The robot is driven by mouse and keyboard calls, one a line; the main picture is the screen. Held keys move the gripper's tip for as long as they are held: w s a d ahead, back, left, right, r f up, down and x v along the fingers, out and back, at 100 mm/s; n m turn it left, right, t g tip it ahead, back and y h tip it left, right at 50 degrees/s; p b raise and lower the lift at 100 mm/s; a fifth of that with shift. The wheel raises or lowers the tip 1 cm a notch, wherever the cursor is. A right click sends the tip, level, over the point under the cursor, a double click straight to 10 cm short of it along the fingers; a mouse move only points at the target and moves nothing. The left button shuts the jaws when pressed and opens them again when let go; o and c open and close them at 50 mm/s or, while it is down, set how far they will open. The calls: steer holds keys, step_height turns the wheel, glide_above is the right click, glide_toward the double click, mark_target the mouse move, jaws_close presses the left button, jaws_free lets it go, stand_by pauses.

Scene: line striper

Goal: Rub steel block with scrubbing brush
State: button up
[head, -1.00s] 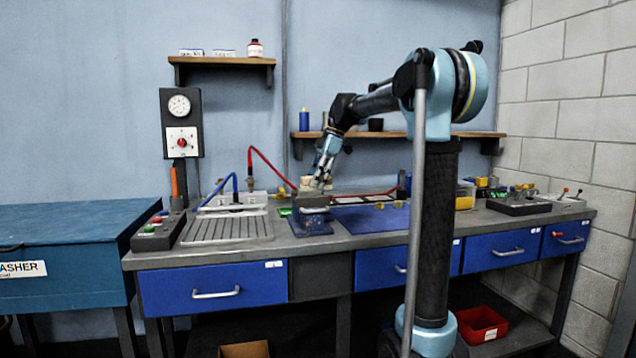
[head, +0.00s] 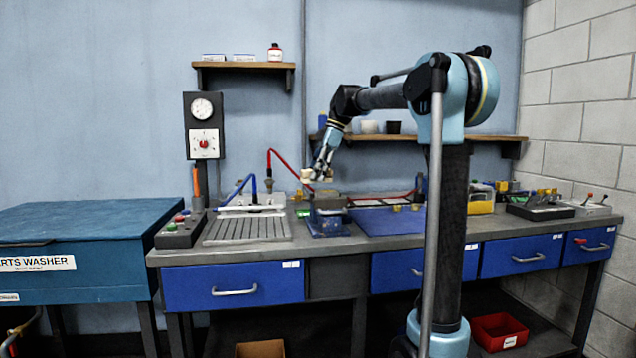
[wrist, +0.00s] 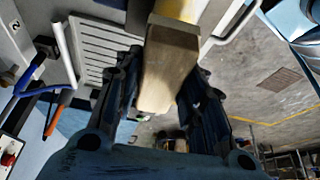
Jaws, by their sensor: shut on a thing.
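My gripper (head: 321,168) is shut on the scrubbing brush (head: 308,175), a pale wooden piece. In the wrist view the brush (wrist: 171,68) lies between the two dark fingers, with a yellowish part at its top end. Its bristles cannot be made out. A small grey block, seemingly the steel block (head: 330,202), sits at the top of a blue vise (head: 328,224) on the bench. The brush is above and slightly left of the block in the head view, and looks apart from it.
The grey bench (head: 345,243) has a ribbed drain tray (head: 247,228) and a control box (head: 181,230) to the left. A blue mat (head: 390,220) lies to the right. A wall shelf (head: 440,139) is behind my arm.

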steer(key=shift+r, duration=2.3)
steer(key=shift+s, duration=0.1)
